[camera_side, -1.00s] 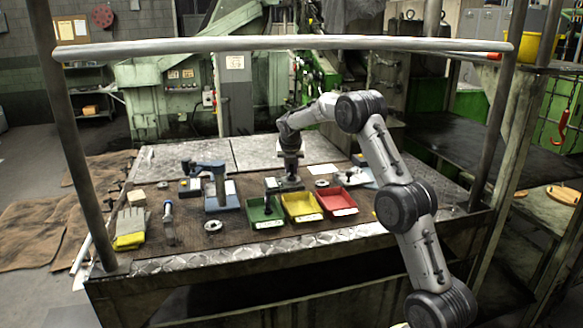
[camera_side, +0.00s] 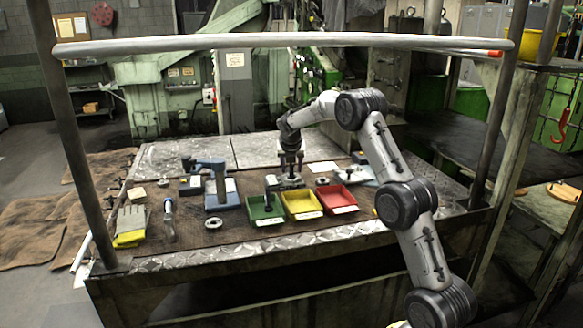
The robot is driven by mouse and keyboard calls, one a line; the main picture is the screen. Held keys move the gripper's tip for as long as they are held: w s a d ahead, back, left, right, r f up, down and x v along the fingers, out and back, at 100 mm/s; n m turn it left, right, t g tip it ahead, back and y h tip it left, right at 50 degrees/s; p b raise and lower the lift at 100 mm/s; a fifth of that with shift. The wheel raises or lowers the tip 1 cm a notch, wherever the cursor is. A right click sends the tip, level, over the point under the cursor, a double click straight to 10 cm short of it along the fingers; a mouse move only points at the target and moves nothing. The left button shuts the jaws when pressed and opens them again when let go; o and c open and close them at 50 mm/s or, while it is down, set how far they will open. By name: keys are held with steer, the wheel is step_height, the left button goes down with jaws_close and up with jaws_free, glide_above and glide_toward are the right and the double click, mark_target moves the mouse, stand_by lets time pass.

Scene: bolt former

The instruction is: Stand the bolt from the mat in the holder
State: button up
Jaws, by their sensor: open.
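My gripper (camera_side: 291,172) points straight down over the middle of the bench. Its two fingers are apart and it is open. Its tips are just above or at a low grey metal block (camera_side: 287,184) behind the bins, possibly the holder; I cannot confirm that. I cannot make out the bolt; it may be hidden at the fingers or too small to see. The brown mat (camera_side: 185,232) covers the front of the bench.
Green (camera_side: 264,214), yellow (camera_side: 302,207) and red (camera_side: 336,200) bins stand in front of my gripper. A blue-based tool stand (camera_side: 216,182), a metal ring (camera_side: 214,222) and gloves (camera_side: 131,225) lie to the left. A metal rail (camera_side: 280,41) crosses above the bench's front.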

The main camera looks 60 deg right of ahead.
steer(key=v, duration=1.4)
steer(key=s+a+r+m+t+y, duration=0.1)
steer(key=s+a+r+m, duration=0.1)
steer(key=s+a+m, duration=0.55)
steer(key=s+a+r+m+t+y, duration=0.1)
steer(key=s+a+r+m+y, duration=0.3)
steer(key=a, duration=0.7)
steer(key=s+a+f+m, duration=0.4)
steer(key=s+a+m, duration=0.2)
steer(key=s, duration=0.3)
steer(key=s+a+f+m, duration=0.5)
steer(key=s+a+m, duration=0.1)
steer(key=s, duration=0.3)
steer(key=shift+s+a+f+t+y, duration=0.3)
steer(key=shift+s+a+y, duration=0.1)
steer(key=shift+a, duration=0.1)
